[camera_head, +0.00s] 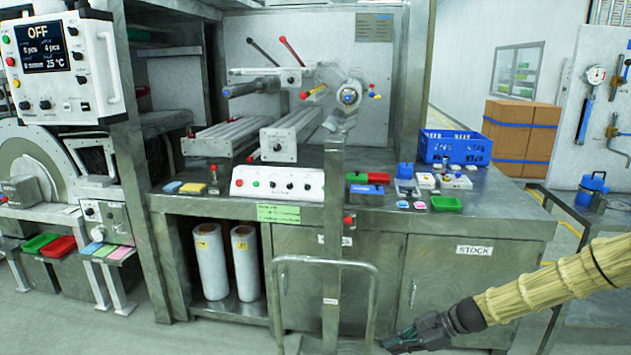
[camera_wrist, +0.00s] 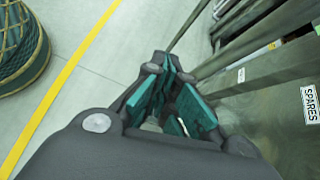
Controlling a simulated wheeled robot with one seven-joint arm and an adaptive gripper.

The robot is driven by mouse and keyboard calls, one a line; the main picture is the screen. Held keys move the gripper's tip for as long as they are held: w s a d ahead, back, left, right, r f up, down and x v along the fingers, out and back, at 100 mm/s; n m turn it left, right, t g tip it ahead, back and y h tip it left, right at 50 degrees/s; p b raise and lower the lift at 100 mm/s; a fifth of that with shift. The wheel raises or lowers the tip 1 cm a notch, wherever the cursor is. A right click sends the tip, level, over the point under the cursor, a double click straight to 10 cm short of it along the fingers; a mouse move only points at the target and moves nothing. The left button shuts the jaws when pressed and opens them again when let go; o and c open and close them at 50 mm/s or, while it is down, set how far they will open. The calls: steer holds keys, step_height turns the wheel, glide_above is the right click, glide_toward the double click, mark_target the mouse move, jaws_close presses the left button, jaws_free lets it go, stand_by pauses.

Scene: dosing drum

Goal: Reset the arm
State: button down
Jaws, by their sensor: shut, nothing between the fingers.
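My gripper (camera_head: 402,342) is low at the bottom of the head view, in front of the STOCK cabinet and just right of the trolley handle. My arm reaches in from the right edge in a pale ribbed sleeve. In the wrist view my gripper (camera_wrist: 172,118) shows its teal finger pads, shut with nothing held between them. The floor (camera_wrist: 90,50) lies beyond the fingers.
A metal trolley handle (camera_head: 325,263) stands close left of my gripper. The steel workbench (camera_head: 400,222) with cabinets is behind it. A blue crate (camera_head: 455,147) sits on the bench. A cabinet labelled SPARES (camera_wrist: 309,105) is at the right in the wrist view.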

steer(key=s+a+f+n+g+h+p, duration=0.1)
steer(key=s+a+f+n+h, duration=0.15)
steer(key=s+f, duration=0.75)
steer(key=s+a+f+n+g+h, duration=0.15)
steer(key=s+f+n+h, duration=0.25)
steer(key=s+f, duration=0.55)
steer(key=s+d+r+n+h, duration=0.1)
steer(key=s+n, duration=0.4)
steer(key=s, duration=0.6)
steer(key=s+d+r+n+h+p, duration=0.1)
steer(key=s+d+n+h, duration=0.2)
steer(key=s, duration=0.9)
steer(key=shift+s+d+n+t, duration=0.35)
steer(key=shift+n+t, duration=0.1)
steer(key=shift+n, duration=0.8)
steer(key=shift+r, duration=0.1)
